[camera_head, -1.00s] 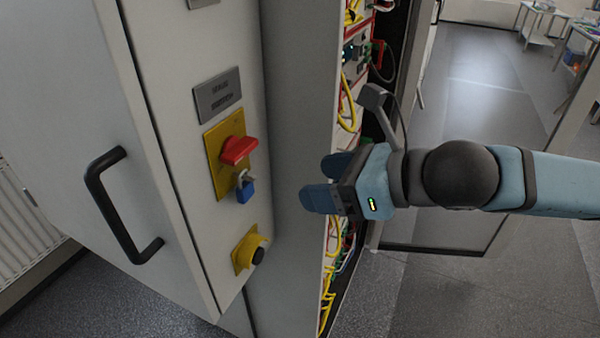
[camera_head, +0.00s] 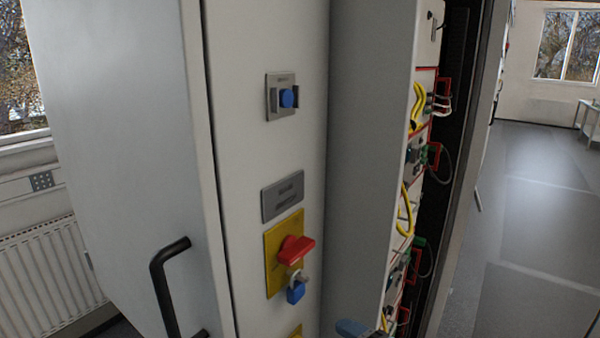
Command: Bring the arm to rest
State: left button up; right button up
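Only a blue fingertip of my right gripper (camera_head: 355,328) shows, at the bottom edge in front of the cabinet's wiring side. The rest of that gripper and its arm are out of frame, so I cannot tell whether it is open or shut. My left gripper is not in view. The grey cabinet (camera_head: 262,165) carries a red rotary switch (camera_head: 296,249) on a yellow plate (camera_head: 274,275). A blue padlock (camera_head: 296,291) hangs by its shackle just below the red handle. My fingertip is to the lower right of the padlock, apart from it.
A black door handle (camera_head: 164,290) sticks out at the lower left. A blue button (camera_head: 287,97) sits higher on the panel. Yellow cables (camera_head: 405,210) and red-framed modules fill the cabinet's open right side. Clear floor (camera_head: 540,210) lies at the right; a radiator (camera_head: 45,275) stands left.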

jog(key=s+d+f+m+h, duration=0.3)
jog(key=f+m, duration=0.4)
jog(key=f, duration=0.3)
jog(key=s+d+f+m+h, duration=0.2)
jog(key=s+d+f+m, duration=0.3)
jog(key=f, duration=0.5)
jog(key=s+d+f+m+h, duration=0.3)
jog(key=s+d+f+m, duration=0.1)
jog(key=s+f+m, duration=0.4)
jog(key=shift+s+d+f+m+g+h, duration=0.2)
jog(key=shift+d+f+m+g+h, duration=0.15)
jog(key=shift+f, duration=0.6)
jog(key=shift+a, duration=0.1)
